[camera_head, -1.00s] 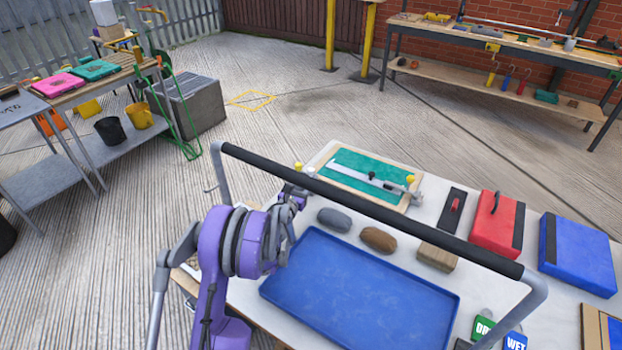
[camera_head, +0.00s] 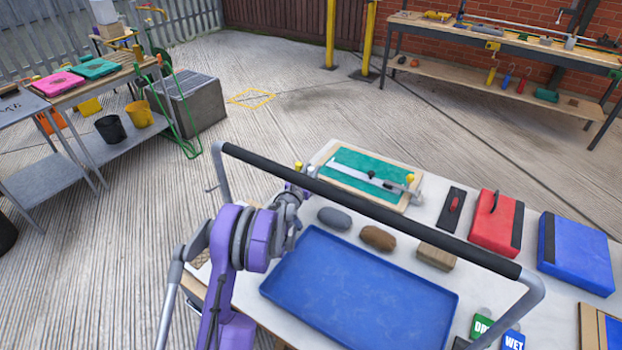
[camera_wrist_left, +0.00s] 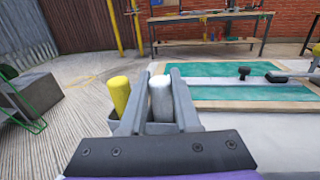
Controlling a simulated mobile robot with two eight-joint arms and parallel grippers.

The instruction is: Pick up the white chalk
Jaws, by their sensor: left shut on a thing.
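The white chalk (camera_wrist_left: 161,98) stands upright between the fingers of my left gripper (camera_wrist_left: 156,102) in the left wrist view. The gripper is shut on it. A yellow chalk (camera_wrist_left: 119,96) stands just left of the fingers, in a small dark holder (camera_wrist_left: 103,122). In the head view my left gripper (camera_head: 297,188) is at the table's far left corner, partly hidden behind the black bar. The yellow chalk (camera_head: 298,166) shows just beyond the bar there. My right gripper is not in view.
A green board with a wooden frame (camera_head: 330,153) lies right of the chalks. A blue tray (camera_head: 360,290), a grey stone (camera_head: 334,218), a brown stone (camera_head: 378,238), a red case (camera_head: 497,225) and a blue case (camera_head: 577,255) are also on the table. The black-gripped bar (camera_head: 370,209) crosses the view.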

